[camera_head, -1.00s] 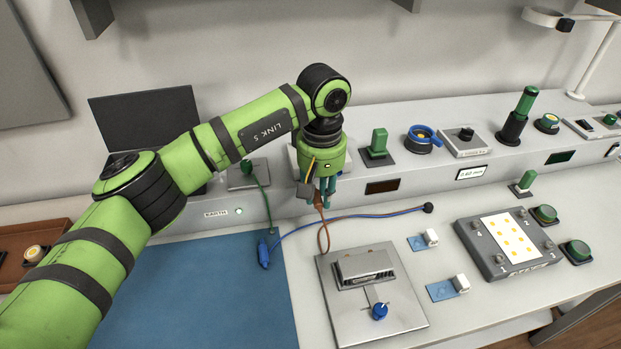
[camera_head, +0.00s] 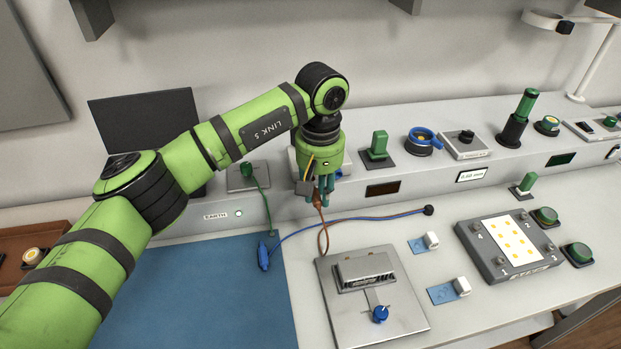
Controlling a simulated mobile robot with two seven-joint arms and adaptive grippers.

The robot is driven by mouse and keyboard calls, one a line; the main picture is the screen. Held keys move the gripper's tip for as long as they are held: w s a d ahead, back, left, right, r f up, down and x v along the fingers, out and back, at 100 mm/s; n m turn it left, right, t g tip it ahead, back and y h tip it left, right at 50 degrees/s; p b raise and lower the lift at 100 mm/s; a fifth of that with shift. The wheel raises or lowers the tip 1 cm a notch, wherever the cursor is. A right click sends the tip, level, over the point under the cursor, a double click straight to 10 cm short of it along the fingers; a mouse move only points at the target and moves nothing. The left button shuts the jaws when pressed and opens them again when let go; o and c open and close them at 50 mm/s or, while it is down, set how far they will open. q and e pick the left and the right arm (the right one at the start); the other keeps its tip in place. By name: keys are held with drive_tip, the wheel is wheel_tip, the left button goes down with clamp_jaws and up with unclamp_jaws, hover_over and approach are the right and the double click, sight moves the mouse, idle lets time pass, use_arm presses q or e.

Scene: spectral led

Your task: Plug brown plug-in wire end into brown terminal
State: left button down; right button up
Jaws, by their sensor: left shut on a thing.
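My left gripper (camera_head: 324,193) points down in front of the raised console, just above the bench top. It is shut on the brown plug (camera_head: 318,200), the brown end of a wire. The brown wire (camera_head: 325,232) hangs from the plug and curls down to the bench behind the metal plate. The brown terminal cannot be made out; my gripper and wrist cover part of the console there. The blue plug (camera_head: 263,255) lies on the blue mat's right edge, and its blue wire (camera_head: 340,221) runs right to a black socket (camera_head: 428,210). My right gripper is not in view.
A metal plate with a clamp block and blue knob (camera_head: 380,314) stands in front of the gripper. A green plug with a green wire (camera_head: 265,200) is to the left. Green switch (camera_head: 379,146) and blue ring (camera_head: 424,140) stand on the console. The blue mat (camera_head: 210,295) is mostly clear.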

use_arm(q)
drive_tip(key=shift+b, duration=0.4)
idle(0.3)
drive_tip(key=shift+w+a, duration=0.15)
drive_tip(key=shift+w, duration=0.5)
drive_tip(key=shift+w+a, duration=0.15)
drive_tip(key=shift+w, duration=0.45)
drive_tip(key=c, duration=1)
unclamp_jaws()
wheel_tip(320, 180, up, 12)
drive_tip(key=shift+r, duration=0.1)
